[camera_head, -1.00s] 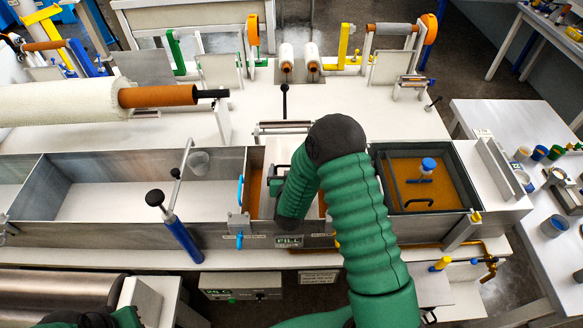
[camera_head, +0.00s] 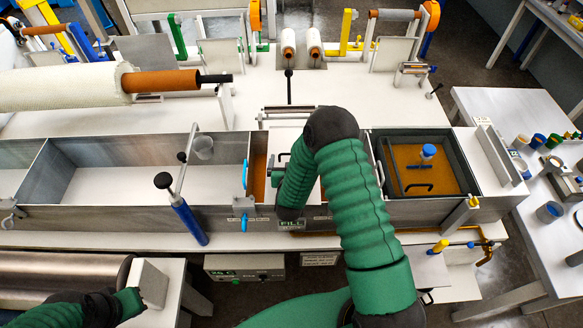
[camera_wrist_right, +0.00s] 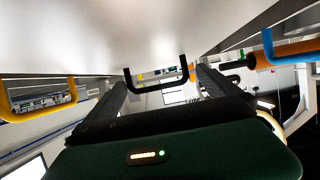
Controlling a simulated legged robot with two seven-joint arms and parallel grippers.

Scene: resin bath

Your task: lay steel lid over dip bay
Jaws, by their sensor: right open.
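The pale steel lid (camera_head: 285,137) lies across the dip bay in the bath, partly under my right arm. Amber resin in the dip bay (camera_head: 258,175) shows as a strip along the lid's left side. I cannot tell whether the lid is fully seated. In the right wrist view a broad grey surface, seemingly the lid (camera_wrist_right: 180,35), fills the top, with a black U-shaped handle (camera_wrist_right: 157,86) on it. My right gripper (camera_wrist_right: 160,82) is open, its dark fingers on either side of this handle. In the head view my arm hides that gripper. Only part of my left arm shows at bottom left.
A framed bay of amber resin (camera_head: 440,178) with a blue-capped tool stands right of my arm. A long empty trough (camera_head: 120,187) lies left, with a blue-handled rod (camera_head: 187,220) leaning over its edge. A large white roll (camera_head: 60,88) lies behind it.

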